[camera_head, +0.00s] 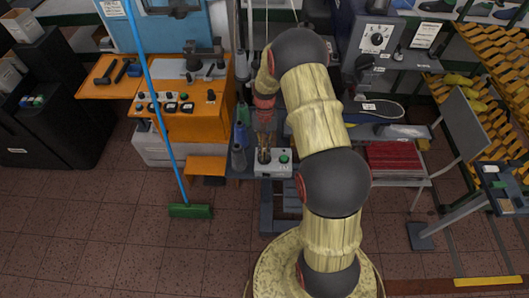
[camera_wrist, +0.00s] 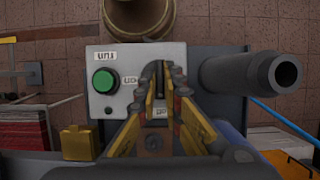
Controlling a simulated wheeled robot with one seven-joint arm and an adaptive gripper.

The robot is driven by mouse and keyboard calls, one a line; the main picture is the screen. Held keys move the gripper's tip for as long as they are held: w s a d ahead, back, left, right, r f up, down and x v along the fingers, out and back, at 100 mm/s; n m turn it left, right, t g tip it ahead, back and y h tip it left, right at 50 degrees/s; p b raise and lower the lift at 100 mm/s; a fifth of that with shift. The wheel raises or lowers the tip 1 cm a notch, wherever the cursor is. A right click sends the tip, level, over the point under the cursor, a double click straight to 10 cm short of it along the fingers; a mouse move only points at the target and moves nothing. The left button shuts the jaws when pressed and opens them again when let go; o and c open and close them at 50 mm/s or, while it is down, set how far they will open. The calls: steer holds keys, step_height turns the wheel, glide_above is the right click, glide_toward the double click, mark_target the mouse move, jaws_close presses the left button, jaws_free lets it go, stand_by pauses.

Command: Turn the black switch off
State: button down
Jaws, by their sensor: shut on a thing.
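A white control box (camera_head: 272,169) stands below my arm at the middle of the head view, with a green button (camera_head: 284,159) on it. In the wrist view the same box (camera_wrist: 125,62) shows labels and the green button (camera_wrist: 104,81) left of my fingers. My gripper (camera_head: 264,153) points down at the left part of this box. In the wrist view my gripper (camera_wrist: 159,68) has its fingertips close together against the box face, shut on the black switch. The switch is mostly hidden between the fingertips, so its position cannot be read.
A dark grey cylinder (camera_wrist: 250,83) sticks out right of my fingers in the wrist view. An orange machine table (camera_head: 190,122) stands to the left. A blue-handled broom (camera_head: 165,120) leans before it. Red items (camera_head: 393,156) lie on a rack to the right. The front-left floor is clear.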

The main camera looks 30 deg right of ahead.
steer(key=c, duration=1.9)
jaws_free()
steer(key=v, duration=1.2)
steer(key=shift+a, duration=0.1)
